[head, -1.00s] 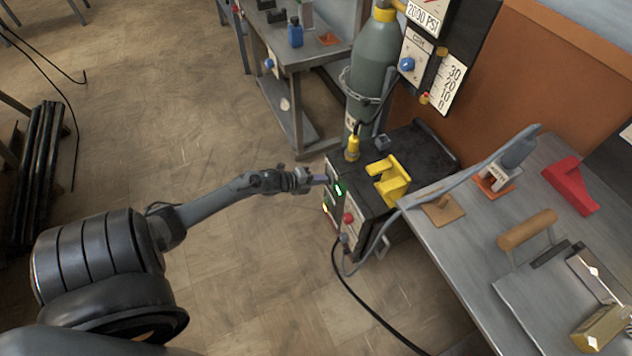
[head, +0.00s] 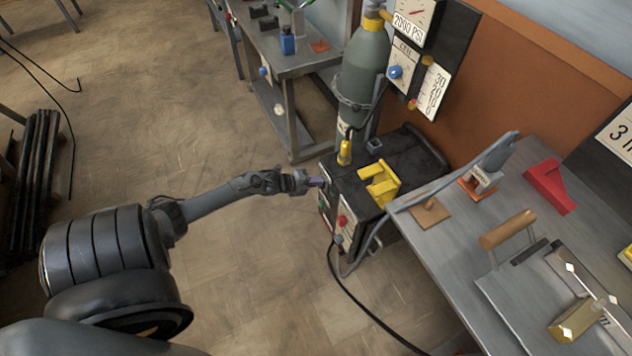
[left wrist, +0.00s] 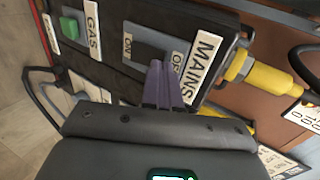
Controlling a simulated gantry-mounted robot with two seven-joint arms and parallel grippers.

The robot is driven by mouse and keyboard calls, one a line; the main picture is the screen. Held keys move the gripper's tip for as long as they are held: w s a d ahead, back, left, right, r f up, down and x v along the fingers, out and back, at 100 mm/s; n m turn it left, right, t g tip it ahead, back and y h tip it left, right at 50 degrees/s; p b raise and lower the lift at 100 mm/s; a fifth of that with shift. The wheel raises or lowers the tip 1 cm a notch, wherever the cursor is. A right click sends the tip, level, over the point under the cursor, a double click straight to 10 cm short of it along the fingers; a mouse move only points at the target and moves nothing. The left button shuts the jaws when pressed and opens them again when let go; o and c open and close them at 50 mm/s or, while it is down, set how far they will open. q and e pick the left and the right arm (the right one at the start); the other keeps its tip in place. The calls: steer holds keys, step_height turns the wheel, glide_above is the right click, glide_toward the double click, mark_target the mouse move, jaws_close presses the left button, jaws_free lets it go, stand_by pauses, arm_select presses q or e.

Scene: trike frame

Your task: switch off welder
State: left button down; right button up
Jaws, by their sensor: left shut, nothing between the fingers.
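The welder (head: 345,205) is a dark box with a black top, standing on the floor beside the grey bench. My left gripper (head: 320,182) is shut and empty at its front panel. In the left wrist view the purple fingers (left wrist: 164,75) are close together in front of the grey MAINS switch plate (left wrist: 146,42), near its OFF label (left wrist: 177,62). The ON label (left wrist: 127,46) is on the other side. The fingers hide part of the plate; I cannot tell whether they touch it. No bright lamp shows on the panel. My right gripper is not in view.
A green button (left wrist: 69,28) sits by the GAS label (left wrist: 92,30). A yellow holder (head: 380,187) is on the welder's top, with a gas cylinder (head: 366,70) behind. The bench (head: 450,240) stands close at right. A black cable (head: 365,315) runs along the floor.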

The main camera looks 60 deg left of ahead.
arm_select(q)
steer(key=shift+r+p, duration=0.45)
steer(key=shift+r, duration=0.1)
steer(key=shift+s+r+p, duration=0.2)
steer(key=shift+s+p, duration=0.15)
steer(key=shift+s, duration=0.05)
steer(key=p+v, duration=0.7)
steer(key=v, duration=0.5)
steer(key=shift+s+r, duration=0.25)
steer(key=shift+r, duration=0.1)
